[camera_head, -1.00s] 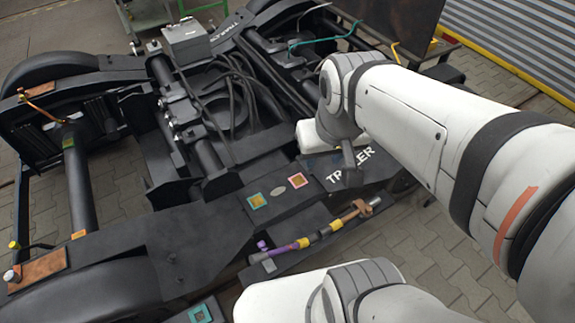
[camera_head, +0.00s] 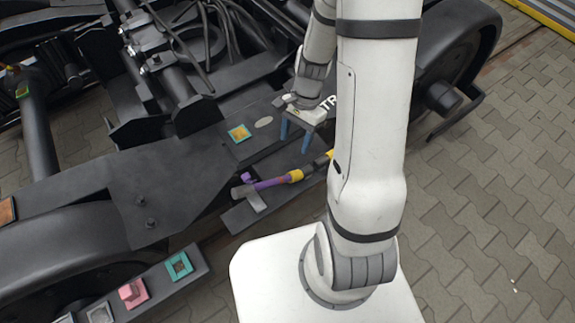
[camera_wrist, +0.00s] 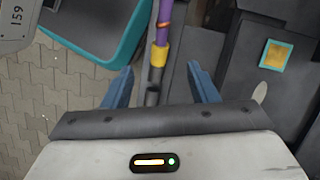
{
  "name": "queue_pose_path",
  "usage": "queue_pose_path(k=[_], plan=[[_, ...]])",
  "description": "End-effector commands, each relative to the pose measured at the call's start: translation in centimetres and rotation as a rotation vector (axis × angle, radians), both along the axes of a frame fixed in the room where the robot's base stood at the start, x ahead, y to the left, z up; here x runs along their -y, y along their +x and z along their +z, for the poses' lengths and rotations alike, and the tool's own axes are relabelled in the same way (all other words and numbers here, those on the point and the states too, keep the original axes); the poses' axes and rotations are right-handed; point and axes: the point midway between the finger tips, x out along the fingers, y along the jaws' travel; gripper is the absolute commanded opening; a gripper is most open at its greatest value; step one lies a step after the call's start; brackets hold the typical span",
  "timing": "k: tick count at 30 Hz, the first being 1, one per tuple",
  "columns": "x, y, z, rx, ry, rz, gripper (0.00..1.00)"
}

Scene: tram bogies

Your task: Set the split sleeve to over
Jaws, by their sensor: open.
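A slim rod (camera_head: 268,184) lies along the near side of the dark bogie frame, with a purple length and yellow bands. It also shows in the wrist view, with a purple part (camera_wrist: 165,22), a yellow band (camera_wrist: 158,55) and a dark part below. I cannot tell for sure which part is the split sleeve. My gripper (camera_head: 295,143) is open, its two blue fingers pointing down just above and behind the rod. In the wrist view the fingers (camera_wrist: 160,72) stand apart on either side of the rod, apparently not touching it. My arm hides the rod's right end.
A yellow square pad (camera_head: 239,132) sits on the frame behind the rod. Teal (camera_head: 179,265) and pink (camera_head: 132,292) pads lie on a dark bar at lower left. A teal-edged bin (camera_wrist: 120,45) is at upper left in the wrist view. Open paving lies to the right.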

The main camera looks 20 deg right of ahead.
Motion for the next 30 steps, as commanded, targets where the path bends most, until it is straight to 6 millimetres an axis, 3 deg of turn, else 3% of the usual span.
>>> queue_pose_path(k=[1,6,22,30], plan=[[0.1,-0.1,-3.5,-0.038,0.003,-0.046,0.53],[0.3,-0.2,-8.0,-0.110,0.003,-0.153,0.53],[-1.4,-2.2,-14.7,-0.134,0.002,-0.185,0.53],[-1.8,-2.6,-16.0,-0.131,0.002,-0.185,0.53]])
